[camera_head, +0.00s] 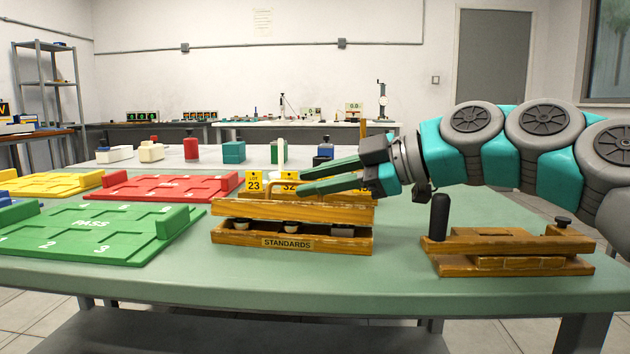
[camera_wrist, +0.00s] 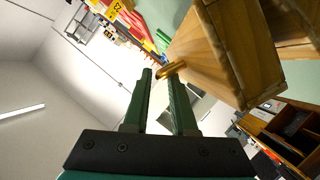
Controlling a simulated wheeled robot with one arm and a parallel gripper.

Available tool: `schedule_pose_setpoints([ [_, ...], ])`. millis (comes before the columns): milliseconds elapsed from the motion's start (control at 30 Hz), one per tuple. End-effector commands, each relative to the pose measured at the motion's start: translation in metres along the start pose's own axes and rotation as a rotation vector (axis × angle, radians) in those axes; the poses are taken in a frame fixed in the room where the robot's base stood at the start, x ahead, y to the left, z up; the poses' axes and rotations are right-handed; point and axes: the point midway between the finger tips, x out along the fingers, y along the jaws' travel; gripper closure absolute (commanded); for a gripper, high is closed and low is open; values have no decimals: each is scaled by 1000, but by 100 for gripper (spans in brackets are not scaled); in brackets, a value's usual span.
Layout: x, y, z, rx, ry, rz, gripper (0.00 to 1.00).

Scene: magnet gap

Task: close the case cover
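The wooden case has a base (camera_head: 230,237) labelled STANDARDS and a wooden cover (camera_head: 250,210) above it. A gap shows between them at the front, with pale round pieces inside, so the cover stands ajar. The cover also fills the upper right of the wrist view (camera_wrist: 225,50). My gripper (camera_head: 300,182) is above the cover with its two green fingers apart, pointing left. In the wrist view a brass handle (camera_wrist: 172,69) on the cover is at the tip of the right finger; I cannot tell whether they touch. Nothing shows between the fingers.
Yellow number tags (camera_head: 254,181) stand behind the cover. A green PASS tray (camera_head: 90,245) and a red tray (camera_head: 150,188) lie to the left. A wooden fixture with a black post (camera_head: 510,247) stands to the right. Clear tabletop lies between it and the case.

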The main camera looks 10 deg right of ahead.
Motion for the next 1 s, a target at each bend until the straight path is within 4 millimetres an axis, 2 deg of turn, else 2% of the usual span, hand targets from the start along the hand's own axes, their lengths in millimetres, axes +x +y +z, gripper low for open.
schedule_pose_setpoints([
  [167, -18, 1, -1, 0, 1, 2, 75],
  [500, -70, 2, 0, 0, 0, 5, 75],
  [800, -75, 0, 1, 1, -1, -1, 75],
  [967, -72, 3, -2, 7, -28, -17, 58],
  [1000, -70, 6, -4, 15, -51, -31, 58],
])
